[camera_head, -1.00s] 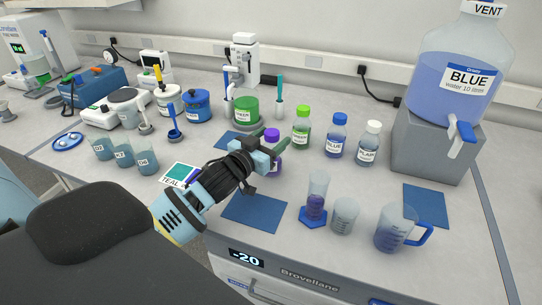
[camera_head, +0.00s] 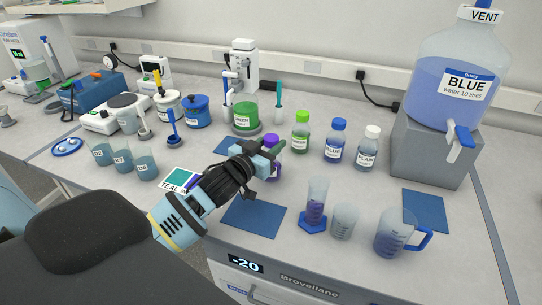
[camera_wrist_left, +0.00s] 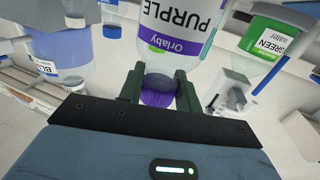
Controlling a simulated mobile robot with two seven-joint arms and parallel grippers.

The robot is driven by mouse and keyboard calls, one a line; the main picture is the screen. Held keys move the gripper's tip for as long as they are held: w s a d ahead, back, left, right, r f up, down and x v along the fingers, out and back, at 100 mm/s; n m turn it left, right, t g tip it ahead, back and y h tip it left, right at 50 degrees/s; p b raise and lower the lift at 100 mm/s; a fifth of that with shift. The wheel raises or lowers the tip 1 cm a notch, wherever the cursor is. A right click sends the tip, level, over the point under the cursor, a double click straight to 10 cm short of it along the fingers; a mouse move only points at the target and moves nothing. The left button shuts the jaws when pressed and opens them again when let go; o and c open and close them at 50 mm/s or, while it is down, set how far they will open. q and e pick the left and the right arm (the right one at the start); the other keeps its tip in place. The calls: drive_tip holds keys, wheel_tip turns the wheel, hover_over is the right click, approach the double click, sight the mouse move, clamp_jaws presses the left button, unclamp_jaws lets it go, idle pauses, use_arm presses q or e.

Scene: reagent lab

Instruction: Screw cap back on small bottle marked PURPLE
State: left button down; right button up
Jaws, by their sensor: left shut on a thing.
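The small bottle marked PURPLE (camera_wrist_left: 178,25) appears upside down in the left wrist view, with its label facing the camera. Its purple cap (camera_wrist_left: 158,92) is at the bottle's neck, between the two dark green fingers of my left gripper (camera_wrist_left: 160,88). The fingers are shut on the cap. In the head view the purple cap (camera_head: 271,140) shows above the bottle, which is partly hidden by my left gripper (camera_head: 272,152). I cannot tell how far the cap is screwed on. My right gripper is not in view.
Green (camera_head: 301,131), blue (camera_head: 335,141) and clear (camera_head: 367,148) capped bottles stand to the right. A cylinder (camera_head: 315,203), a beaker (camera_head: 343,221) and a jug (camera_head: 393,234) stand in front. A blue mat (camera_head: 254,217) lies bare.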

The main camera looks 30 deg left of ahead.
sight(271, 137)
use_arm(q)
drive_tip(key=shift+r, duration=0.5)
wheel_tip(271, 137, up, 3)
drive_tip(key=shift+f, duration=0.1)
drive_tip(key=s+a+r, duration=0.1)
drive_tip(key=s, duration=1.5)
drive_tip(key=shift+b, duration=0.35)
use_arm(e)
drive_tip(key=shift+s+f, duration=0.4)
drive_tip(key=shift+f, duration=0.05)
use_arm(q)
drive_tip(key=shift+r, duration=0.1)
drive_tip(key=shift+w, duration=0.1)
